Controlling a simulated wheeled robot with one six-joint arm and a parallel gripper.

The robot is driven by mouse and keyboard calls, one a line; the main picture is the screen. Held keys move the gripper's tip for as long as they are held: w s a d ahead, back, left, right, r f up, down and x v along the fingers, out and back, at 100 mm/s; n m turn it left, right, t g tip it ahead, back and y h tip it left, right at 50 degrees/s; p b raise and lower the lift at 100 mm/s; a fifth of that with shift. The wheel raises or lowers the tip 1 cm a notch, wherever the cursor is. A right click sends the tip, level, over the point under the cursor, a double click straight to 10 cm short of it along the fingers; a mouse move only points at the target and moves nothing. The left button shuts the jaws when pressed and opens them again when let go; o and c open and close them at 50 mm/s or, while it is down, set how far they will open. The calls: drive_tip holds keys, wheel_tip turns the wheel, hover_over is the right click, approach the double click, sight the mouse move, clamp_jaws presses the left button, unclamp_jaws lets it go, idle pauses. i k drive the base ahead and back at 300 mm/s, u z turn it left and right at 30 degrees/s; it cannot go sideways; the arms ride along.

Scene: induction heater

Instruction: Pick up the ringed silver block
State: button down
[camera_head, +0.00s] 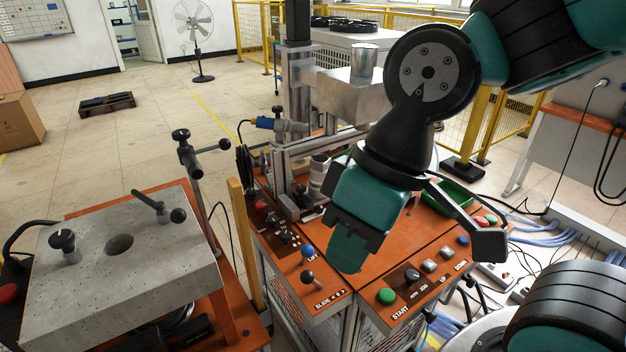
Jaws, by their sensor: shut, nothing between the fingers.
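A silver, ring-banded cylindrical piece (319,172) stands on the orange-topped machine, beside the metal column and left of my gripper. It looks like the ringed silver block, though it is small and its lower part is hard to make out. My gripper (346,252) hangs tilted downward over the front of the machine, in the middle of the picture. It is shut and empty, apart from the silver piece and to its right and nearer the camera. My gripper and wrist hide part of the machine top behind them.
A plain silver cylinder (364,64) sits on a raised metal housing (345,95) at the back. A control panel with a green button (386,296) and knobs lies below my gripper. A grey plate with handles (120,262) stands left. A green tray (452,196) is behind right.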

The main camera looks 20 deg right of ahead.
sight(320, 162)
drive_tip(key=z, duration=0.4)
drive_tip(key=k, duration=0.5)
drive_tip(key=z, duration=0.8)
drive_tip(key=i, duration=0.75)
drive_tip(key=u, duration=1.05)
drive_tip(key=i, duration=0.45)
drive_tip(key=u, duration=0.5)
